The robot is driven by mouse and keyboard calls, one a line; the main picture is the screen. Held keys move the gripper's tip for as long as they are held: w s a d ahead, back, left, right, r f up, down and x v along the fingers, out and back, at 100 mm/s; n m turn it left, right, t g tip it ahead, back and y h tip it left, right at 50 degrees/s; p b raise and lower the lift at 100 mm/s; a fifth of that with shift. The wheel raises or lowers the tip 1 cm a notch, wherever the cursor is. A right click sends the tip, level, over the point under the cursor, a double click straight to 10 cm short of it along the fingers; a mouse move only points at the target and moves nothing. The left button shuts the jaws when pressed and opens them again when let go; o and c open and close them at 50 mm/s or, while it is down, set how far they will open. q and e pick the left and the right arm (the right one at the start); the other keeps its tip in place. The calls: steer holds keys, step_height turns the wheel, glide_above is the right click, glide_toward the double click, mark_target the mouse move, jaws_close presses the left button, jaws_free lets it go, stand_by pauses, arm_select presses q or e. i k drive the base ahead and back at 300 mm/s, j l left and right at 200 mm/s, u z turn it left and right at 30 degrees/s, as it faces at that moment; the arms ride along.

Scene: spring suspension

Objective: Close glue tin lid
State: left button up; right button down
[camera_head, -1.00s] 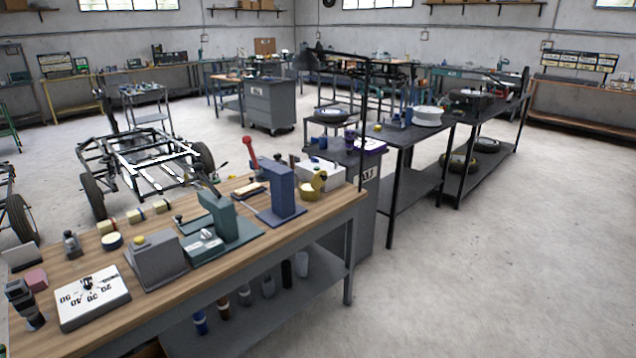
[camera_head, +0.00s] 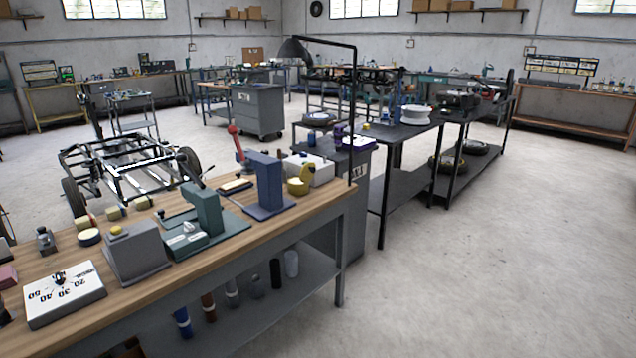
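I cannot pick out a glue tin or its lid for certain. A small round tin-like thing with a pale yellow top (camera_head: 89,236) stands on the wooden workbench at the left. A yellow rounded object (camera_head: 299,187) sits near the bench's far right end. At this size I cannot tell whether either is the glue tin, or whether any lid is open. Neither of my grippers shows in the head view.
The wooden workbench (camera_head: 130,291) carries a white dial box (camera_head: 66,297), a grey block (camera_head: 137,255), a green press (camera_head: 205,225) and a blue press (camera_head: 266,183). Dark tables (camera_head: 405,136) stand beyond, a wheeled frame (camera_head: 125,170) at left. The floor (camera_head: 480,270) at right is clear.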

mark_target(307, 172)
steer(key=i+l+u, duration=0.15)
steer(key=i, duration=0.25)
steer(key=i+l+u, duration=0.15)
steer(key=i, duration=0.3)
steer(key=i+l+u, duration=0.15)
steer(key=i+l, duration=0.15)
steer(key=i, duration=0.1)
